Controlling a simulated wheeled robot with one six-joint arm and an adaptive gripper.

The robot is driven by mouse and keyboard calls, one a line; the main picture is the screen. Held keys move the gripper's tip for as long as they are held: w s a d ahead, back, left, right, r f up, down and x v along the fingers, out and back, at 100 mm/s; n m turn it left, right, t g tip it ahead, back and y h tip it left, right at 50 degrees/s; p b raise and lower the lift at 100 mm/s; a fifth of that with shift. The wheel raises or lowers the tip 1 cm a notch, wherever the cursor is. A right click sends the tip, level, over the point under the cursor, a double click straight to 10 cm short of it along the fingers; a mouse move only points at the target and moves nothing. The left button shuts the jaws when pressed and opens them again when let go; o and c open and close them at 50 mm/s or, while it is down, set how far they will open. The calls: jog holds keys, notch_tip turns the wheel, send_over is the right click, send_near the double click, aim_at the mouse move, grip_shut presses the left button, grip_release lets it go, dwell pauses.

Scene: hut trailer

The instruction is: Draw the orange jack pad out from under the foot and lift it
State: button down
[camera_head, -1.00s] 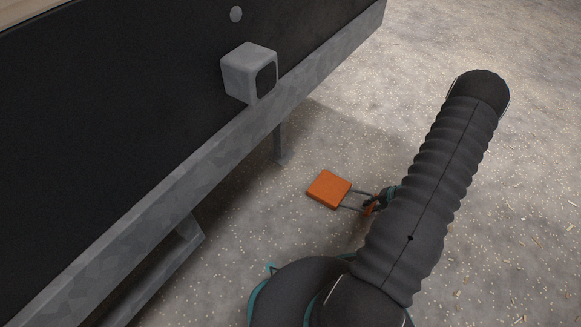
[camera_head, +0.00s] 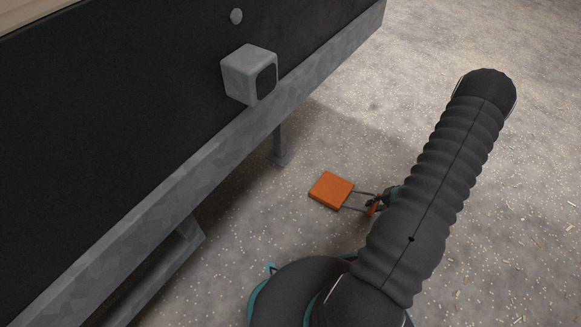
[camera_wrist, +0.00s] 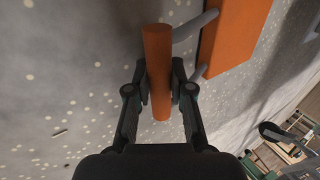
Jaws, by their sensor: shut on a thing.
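The orange jack pad (camera_head: 332,191) is a flat square block with two grey rods running to an orange grip bar. In the head view it is out in the open, to the right of the trailer's foot (camera_head: 281,146) and apart from it. My gripper (camera_head: 373,204) is shut on the grip bar, partly hidden by my arm. In the wrist view my gripper (camera_wrist: 160,88) has its fingers on both sides of the orange grip bar (camera_wrist: 158,60), and the pad's block (camera_wrist: 238,38) is at the upper right. The pad appears to be just off the ground; the exact gap is hard to tell.
The dark trailer side with its grey metal frame rail (camera_head: 190,171) fills the left of the head view. A grey box fitting (camera_head: 248,73) sticks out from it. The speckled concrete floor (camera_head: 500,200) to the right is clear apart from scattered chips.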

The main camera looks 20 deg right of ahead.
jog(key=shift+r+p, duration=0.85)
jog(key=shift+r, duration=2.05)
jog(key=shift+f+b, duration=1.15)
jog(key=shift+f, duration=2.1)
jog(key=c, duration=1)
grip_release()
jog(key=shift+o, duration=0.2)
